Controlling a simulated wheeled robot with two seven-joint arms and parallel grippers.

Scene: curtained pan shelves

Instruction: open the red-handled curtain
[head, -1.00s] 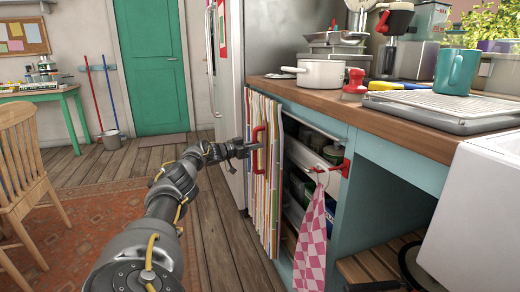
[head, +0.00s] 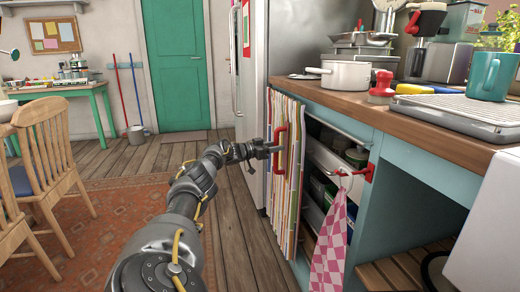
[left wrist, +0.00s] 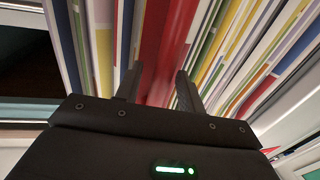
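The striped curtain (head: 287,200) is bunched at the left end of the low shelf unit, leaving the shelves to its right uncovered. Its red handle (head: 282,130) stands upright on the curtain's front. My left gripper (head: 278,149) is at the handle, from the left. In the left wrist view its two fingers (left wrist: 157,88) are apart, with a red upright band between them; I cannot tell for sure whether this is the handle or a stripe, and no finger clearly presses on it. My right gripper is not in view.
Pans and tins sit on the uncovered shelves (head: 322,190). The wooden counter (head: 400,122) above carries a white pot (head: 345,74). Open floor lies left of the curtain; a chair (head: 45,165) stands farther left.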

